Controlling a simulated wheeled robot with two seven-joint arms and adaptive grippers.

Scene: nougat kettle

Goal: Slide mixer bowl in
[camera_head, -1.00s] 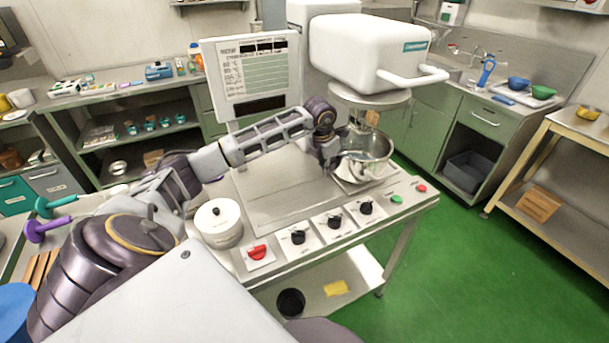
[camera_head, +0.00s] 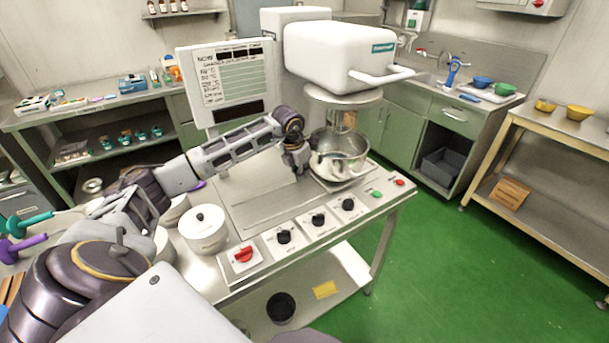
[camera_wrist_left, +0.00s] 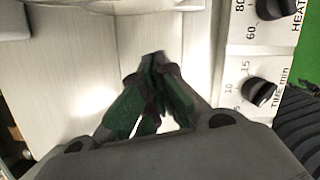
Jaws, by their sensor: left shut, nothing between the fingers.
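The shiny steel mixer bowl (camera_head: 352,166) stands on the steel worktop beneath the white mixer head (camera_head: 338,55), under its round plate (camera_head: 343,98). The mixing tool hangs down into it. My left gripper (camera_head: 300,170) is just left of the bowl, low over the worktop. I cannot tell if it touches the bowl. In the left wrist view its dark green fingers (camera_wrist_left: 155,65) are together with nothing between them, and the bowl cannot be made out there. My right gripper is out of view.
A control strip with black knobs (camera_head: 318,220), a red knob (camera_head: 243,254) and green and red buttons runs along the worktop's front edge. A white lidded pot (camera_head: 204,232) stands near my left forearm. A sign panel (camera_head: 228,84) rises behind the arm.

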